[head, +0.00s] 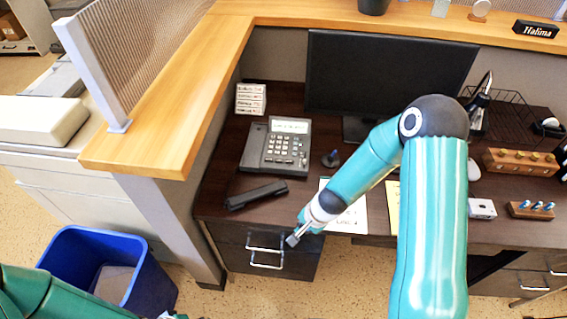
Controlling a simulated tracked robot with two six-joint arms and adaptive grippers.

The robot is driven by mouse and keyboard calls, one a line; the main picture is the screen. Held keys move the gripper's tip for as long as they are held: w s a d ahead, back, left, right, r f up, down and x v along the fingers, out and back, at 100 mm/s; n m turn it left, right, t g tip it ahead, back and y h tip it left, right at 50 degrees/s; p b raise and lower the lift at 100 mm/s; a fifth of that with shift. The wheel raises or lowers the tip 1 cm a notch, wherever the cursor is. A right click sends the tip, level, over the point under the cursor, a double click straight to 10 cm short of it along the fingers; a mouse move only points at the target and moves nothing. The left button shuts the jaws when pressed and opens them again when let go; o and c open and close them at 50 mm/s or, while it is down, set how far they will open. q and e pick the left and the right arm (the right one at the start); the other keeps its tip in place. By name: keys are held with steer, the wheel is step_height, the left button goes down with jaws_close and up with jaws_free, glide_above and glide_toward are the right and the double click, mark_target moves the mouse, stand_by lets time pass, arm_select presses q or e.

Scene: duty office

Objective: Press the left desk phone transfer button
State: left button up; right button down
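A dark grey desk phone (275,148) stands on the left part of the dark desk, with a lit screen at its top and rows of small keys. The key labels are too small to read, so I cannot tell which is the transfer button. A black handset (256,195) lies off the phone, on the desk in front of it. My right gripper (292,240) is at the desk's front edge, below and apart from the phone and handset; its fingers are too small to tell open from shut. My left arm shows at the bottom left; its gripper is out of view.
A monitor (390,75) stands behind my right arm. A small label stand (250,98) is behind the phone. Papers (345,212) lie right of the handset. A raised wooden counter (190,95) borders the desk's left. A blue bin (110,268) stands on the floor.

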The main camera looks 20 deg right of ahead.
arm_select(q)
step_height(320, 180, down, 8)
steer(key=b, duration=0.7)
steer(key=shift+w+f+b, duration=0.2)
steer(key=shift+w+b, duration=0.05)
steer(key=shift+b, duration=0.05)
arm_select(e)
steer(key=s+a+f+n+g+y, duration=0.1)
steer(key=s+a+f+n+g, duration=0.1)
steer(key=s+a+f+n, duration=0.8)
step_height(320, 180, down, 3)
steer(key=shift+s+a+n+y, duration=0.4)
steer(key=shift+s+a, duration=0.05)
steer(key=shift+s, duration=0.8)
steer(key=shift+d, duration=0.1)
